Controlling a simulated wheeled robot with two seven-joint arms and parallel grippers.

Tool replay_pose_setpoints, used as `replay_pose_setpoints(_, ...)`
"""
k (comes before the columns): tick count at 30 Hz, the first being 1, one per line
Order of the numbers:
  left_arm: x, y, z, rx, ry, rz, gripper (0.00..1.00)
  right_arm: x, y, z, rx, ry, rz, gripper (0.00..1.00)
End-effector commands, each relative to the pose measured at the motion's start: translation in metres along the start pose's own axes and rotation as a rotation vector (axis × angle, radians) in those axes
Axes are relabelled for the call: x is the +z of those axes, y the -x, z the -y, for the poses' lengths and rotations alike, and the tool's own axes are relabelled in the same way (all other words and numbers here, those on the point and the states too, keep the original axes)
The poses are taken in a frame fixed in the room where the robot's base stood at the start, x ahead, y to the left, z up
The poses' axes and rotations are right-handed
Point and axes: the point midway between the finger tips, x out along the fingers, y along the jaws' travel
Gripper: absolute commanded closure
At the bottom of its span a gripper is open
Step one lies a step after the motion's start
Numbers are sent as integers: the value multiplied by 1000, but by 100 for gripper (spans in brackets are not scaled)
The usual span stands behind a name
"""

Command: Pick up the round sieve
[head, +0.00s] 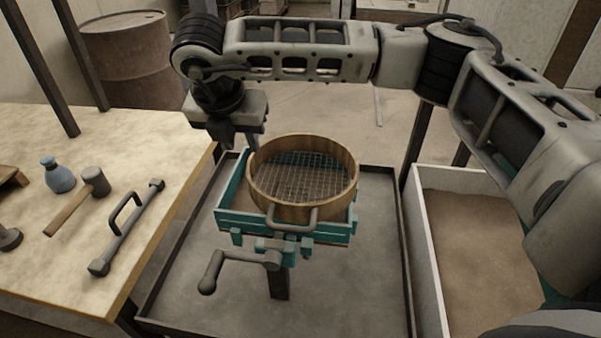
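The round sieve (349,183) has a wooden rim and a wire mesh, with a grey handle on its near side. It rests on a teal frame (232,222) with a crank (210,272) at the front. My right gripper (242,143) points down at the sieve's far left edge, its arm reaching across from the right. Its fingers look apart, with nothing visible between them. One fingertip is close to the rim; I cannot tell whether it touches. My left gripper is out of view.
A workbench (112,140) on the left holds a blue bottle (58,175), a mallet (95,182) and a bar with a handle (125,228). A dark-edged tray (350,300) lies below the teal frame. A white-walled box of brown material (470,250) stands at right. A rusty barrel (128,60) is behind.

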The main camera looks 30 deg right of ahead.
Motion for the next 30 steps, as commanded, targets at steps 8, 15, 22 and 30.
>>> replay_pose_setpoints(8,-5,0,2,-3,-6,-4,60,0,-32,0,0,1,1,69)
replay_pose_setpoints(15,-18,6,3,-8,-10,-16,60,0,-58,5,-3,0,-1,69)
replay_pose_setpoints(22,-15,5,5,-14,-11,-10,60,-2,-84,5,-1,1,0,69)
replay_pose_setpoints(30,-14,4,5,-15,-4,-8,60,-2,-85,4,1,1,0,80)
